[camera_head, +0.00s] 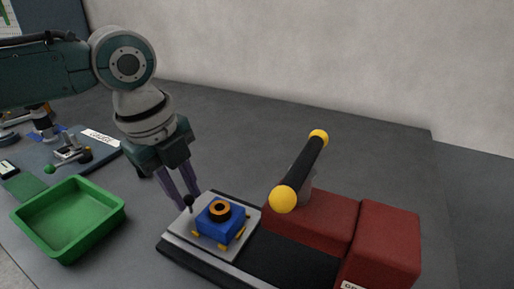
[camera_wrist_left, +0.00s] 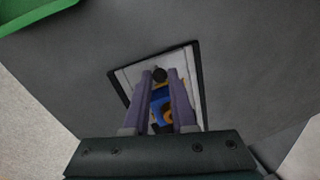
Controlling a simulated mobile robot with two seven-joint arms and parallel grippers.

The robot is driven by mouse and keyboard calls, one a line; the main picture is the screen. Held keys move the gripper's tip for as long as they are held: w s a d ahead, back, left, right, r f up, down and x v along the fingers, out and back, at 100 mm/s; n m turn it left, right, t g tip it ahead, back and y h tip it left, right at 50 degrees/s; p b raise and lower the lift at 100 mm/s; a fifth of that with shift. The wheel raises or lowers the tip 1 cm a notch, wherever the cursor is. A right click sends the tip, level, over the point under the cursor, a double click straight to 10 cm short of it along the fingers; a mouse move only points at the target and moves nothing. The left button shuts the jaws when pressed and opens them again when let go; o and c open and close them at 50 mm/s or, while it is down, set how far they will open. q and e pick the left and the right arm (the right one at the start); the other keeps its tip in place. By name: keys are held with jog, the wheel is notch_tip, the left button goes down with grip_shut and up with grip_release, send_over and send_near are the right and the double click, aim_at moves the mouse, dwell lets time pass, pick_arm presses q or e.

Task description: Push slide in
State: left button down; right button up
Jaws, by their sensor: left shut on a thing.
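The slide (camera_head: 178,224) is a light grey plate on a black base (camera_head: 172,250), outside and to the left of the red machine. A blue block (camera_head: 226,230) with yellow feet and a copper-coloured ring (camera_head: 220,211) around a dark centre sits on it. A small black knob (camera_head: 188,200) stands at the slide's left end. My left gripper (camera_head: 183,205) points down and is shut on the knob. In the left wrist view the knob (camera_wrist_left: 159,75) shows between the fingertips, with the slide (camera_wrist_left: 126,75) below. My right gripper is out of view.
The red machine (camera_head: 385,245) stands at the right, with a black bar (camera_head: 305,165) with yellow ends above it. A green tray (camera_head: 68,250) lies left of the slide. A board with a small clamp (camera_head: 75,150) lies at the far left. The grey table behind the slide is clear.

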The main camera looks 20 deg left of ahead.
pick_arm(q)
jog(key=shift+d+r+p, duration=0.15)
jog(key=shift+d+p, duration=0.25)
jog(key=shift+d, duration=0.05)
jog(key=d+p, duration=0.1)
jog(key=d, duration=0.2)
jog(key=d+p, duration=0.1)
jog(key=d, duration=0.3)
jog(key=s+d+p, duration=0.1)
jog(key=d+p, duration=0.1)
jog(key=d, duration=0.2)
jog(key=c, duration=0.8)
grip_release()
jog(key=shift+d, duration=0.1)
jog(key=shift+o, duration=0.3)
